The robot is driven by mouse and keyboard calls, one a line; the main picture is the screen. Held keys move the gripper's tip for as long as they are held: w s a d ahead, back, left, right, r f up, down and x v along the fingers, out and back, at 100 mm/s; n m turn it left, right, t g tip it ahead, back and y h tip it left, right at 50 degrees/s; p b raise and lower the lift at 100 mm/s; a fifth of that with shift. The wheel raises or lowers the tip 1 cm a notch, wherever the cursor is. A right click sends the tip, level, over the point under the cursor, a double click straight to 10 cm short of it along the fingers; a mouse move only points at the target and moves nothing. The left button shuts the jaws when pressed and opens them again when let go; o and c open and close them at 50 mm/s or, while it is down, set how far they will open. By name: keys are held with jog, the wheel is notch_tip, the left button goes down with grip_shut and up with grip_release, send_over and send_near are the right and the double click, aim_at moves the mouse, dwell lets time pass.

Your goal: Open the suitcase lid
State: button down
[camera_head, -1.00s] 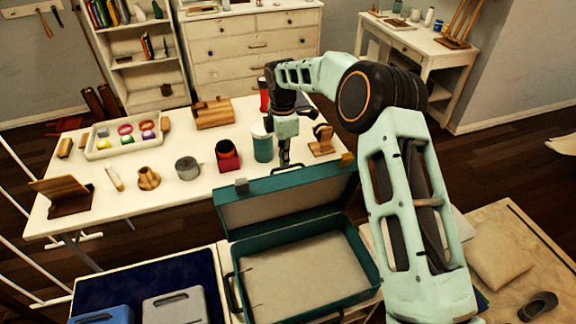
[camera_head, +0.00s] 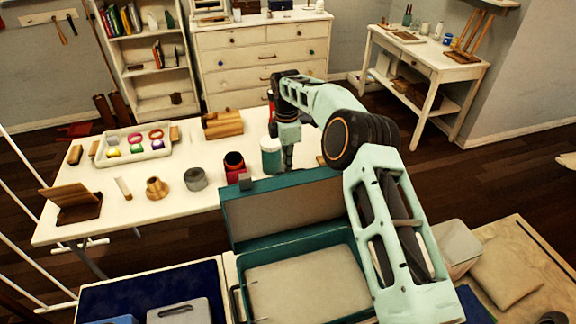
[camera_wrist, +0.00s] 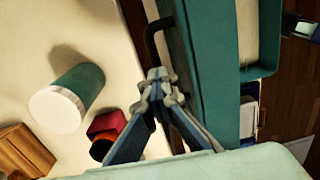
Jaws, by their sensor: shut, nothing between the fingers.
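The teal suitcase (camera_head: 243,258) is open, its pale inside showing in the head view. Its lid (camera_head: 285,212) stands raised at the far side, inner panel facing me. My gripper (camera_head: 288,166) is behind the lid's top edge, pointing down. In the wrist view my gripper (camera_wrist: 158,75) is shut and empty beside the teal lid (camera_wrist: 205,80). A black handle (camera_wrist: 152,35) is close to the fingertips; I cannot tell whether they touch. My arm covers the suitcase's right side in the head view.
A white table (camera_head: 110,220) behind the suitcase holds a teal-and-white cup (camera_head: 271,157), a red-and-black cup (camera_head: 235,165), a wooden block (camera_head: 223,124) and a white tray (camera_head: 105,160). A dark blue surface (camera_head: 130,295) with cases lies to the left.

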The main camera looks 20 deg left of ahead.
jog(key=c, duration=2.7)
grip_release()
jog(key=shift+s+d+f, duration=0.25)
jog(key=shift+f, duration=0.3)
jog(key=shift+s+d+f, duration=0.2)
jog(key=shift+s+f, duration=0.05)
jog(key=shift+f, duration=0.25)
jog(key=o, duration=0.5)
jog(key=shift+o, duration=0.8)
jog(key=shift+w, duration=0.15)
jog(key=shift+f, duration=0.1)
jog(key=shift+a, duration=0.1)
notch_tip(320, 180, up, 13)
jog(key=shift+w+a+f, duration=0.15)
jog(key=shift+w+a, duration=0.2)
jog(key=shift+w, duration=0.1)
